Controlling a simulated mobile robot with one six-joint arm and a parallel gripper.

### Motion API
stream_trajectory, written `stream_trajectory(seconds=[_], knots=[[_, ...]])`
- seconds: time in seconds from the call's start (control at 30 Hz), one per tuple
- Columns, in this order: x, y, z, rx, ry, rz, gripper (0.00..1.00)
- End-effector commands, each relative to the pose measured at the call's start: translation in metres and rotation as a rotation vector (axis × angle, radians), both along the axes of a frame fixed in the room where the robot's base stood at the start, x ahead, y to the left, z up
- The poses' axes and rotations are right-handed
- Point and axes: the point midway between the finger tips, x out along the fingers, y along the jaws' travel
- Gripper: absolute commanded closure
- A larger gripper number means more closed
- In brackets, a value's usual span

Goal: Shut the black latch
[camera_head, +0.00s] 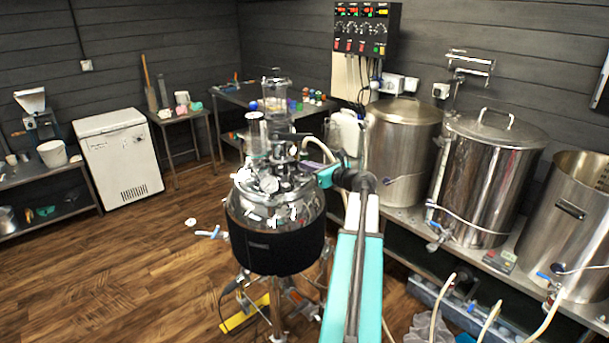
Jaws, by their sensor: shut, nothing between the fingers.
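The steel kettle-like vessel (300,208) with a dark jacket (270,250) stands just in front of me, its lid crowded with metal fittings. I cannot make out the black latch for certain among the small dark and shiny parts on the lid. My teal and white arm reaches up from the bottom of the picture and bends left at a dark joint. My gripper (308,182) is at the right side of the vessel's lid, small and partly lost against the fittings. It is shut and empty. I cannot tell whether it touches anything.
Large steel pots (485,165) stand on a bench to the right, with taps and hoses along its front. A control box (366,30) hangs on the wall. A white chest freezer (125,160) and side tables stand at the back left. The wooden floor (110,255) at left is clear.

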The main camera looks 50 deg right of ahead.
Motion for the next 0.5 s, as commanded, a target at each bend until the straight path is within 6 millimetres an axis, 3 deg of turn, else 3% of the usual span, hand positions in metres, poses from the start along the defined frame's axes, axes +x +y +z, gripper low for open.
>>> stream_trajectory(seconds=[0.5], knots=[[-0.01,0.003,0.047,0.0,0.0,0.003,1.0]])
